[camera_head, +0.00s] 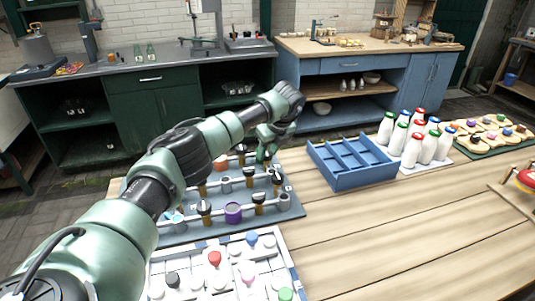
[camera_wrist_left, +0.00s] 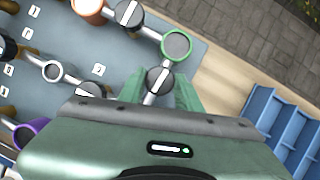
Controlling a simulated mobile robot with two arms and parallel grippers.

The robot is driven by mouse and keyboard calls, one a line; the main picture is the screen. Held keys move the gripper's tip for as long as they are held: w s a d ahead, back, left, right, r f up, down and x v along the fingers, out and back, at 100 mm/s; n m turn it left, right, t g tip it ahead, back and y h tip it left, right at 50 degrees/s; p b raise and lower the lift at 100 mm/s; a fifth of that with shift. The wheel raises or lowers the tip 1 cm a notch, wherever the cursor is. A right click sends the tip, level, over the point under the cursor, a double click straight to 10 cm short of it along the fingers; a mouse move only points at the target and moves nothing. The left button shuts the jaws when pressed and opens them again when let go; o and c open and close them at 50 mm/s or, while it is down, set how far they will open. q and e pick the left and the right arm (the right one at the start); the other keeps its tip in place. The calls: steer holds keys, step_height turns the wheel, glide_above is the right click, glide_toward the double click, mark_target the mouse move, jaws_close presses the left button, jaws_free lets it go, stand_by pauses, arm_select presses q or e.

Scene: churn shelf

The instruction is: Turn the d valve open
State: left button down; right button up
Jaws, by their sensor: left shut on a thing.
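A grey-blue valve board (camera_head: 180,232) on the wooden table carries pipes, coloured rings and several black round valves. My left gripper (camera_head: 266,154) reaches down at its far right corner. In the left wrist view my green fingers (camera_wrist_left: 159,90) are shut on a black valve knob (camera_wrist_left: 158,79) with a pale bar across it, tilted a little from the picture's vertical. A green ring (camera_wrist_left: 177,46) joins its pipe just beyond. Small white label plates (camera_wrist_left: 99,70) stand on the board; I cannot read the letters surely. The gripper body hides part of the board. My right gripper is not in view.
A blue divided crate (camera_head: 350,160) stands right of the board. White bottles (camera_head: 415,142) with coloured caps stand beyond it. A white tray (camera_head: 285,262) with coloured knobs lies in front of the board. The table's right front is clear.

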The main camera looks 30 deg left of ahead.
arm_select(q)
steer(key=shift+w+r+n, duration=0.1)
steer(key=shift+n, duration=0.5)
steer(key=c, duration=1)
jaws_free()
steer(key=b+v, duration=0.1)
steer(key=v, duration=0.6)
steer(key=shift+d+r, duration=0.15)
steer(key=shift+r, duration=0.15)
